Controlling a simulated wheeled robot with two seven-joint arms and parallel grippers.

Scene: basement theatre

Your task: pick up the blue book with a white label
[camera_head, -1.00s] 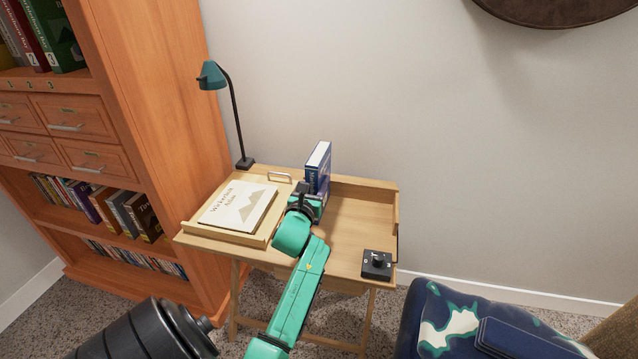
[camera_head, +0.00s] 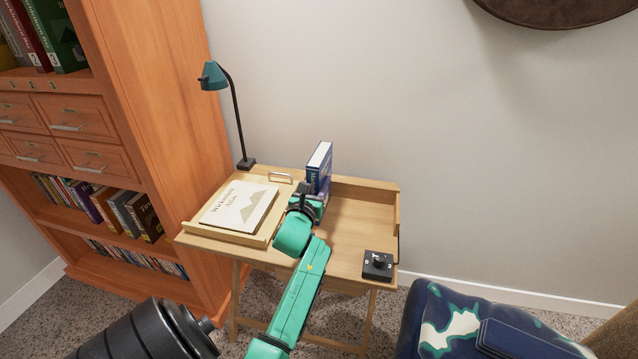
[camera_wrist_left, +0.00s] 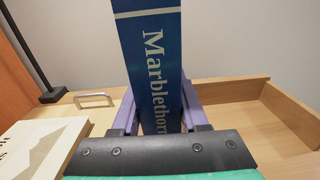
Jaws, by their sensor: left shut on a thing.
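The blue book (camera_head: 319,166) stands upright near the back of the small wooden desk (camera_head: 358,225). Its pale page edges face up. In the left wrist view its blue spine (camera_wrist_left: 154,60) shows the pale lettering "Marblethorn" and a pale line near the top; I cannot make out a separate white label. My left gripper (camera_head: 309,195) is shut on the lower part of the book, with a purple finger on each side in the left wrist view (camera_wrist_left: 160,112). The gripper hides the book's bottom, so I cannot tell whether it touches the desk. My right gripper is not in view.
A cream book (camera_head: 240,205) lies on a sloped board left of the gripper. A teal lamp (camera_head: 240,120) stands behind it. A black knob box (camera_head: 377,265) sits at the desk's front right. The desk's right half is mostly clear, with raised rims. A bookcase (camera_head: 165,120) stands left.

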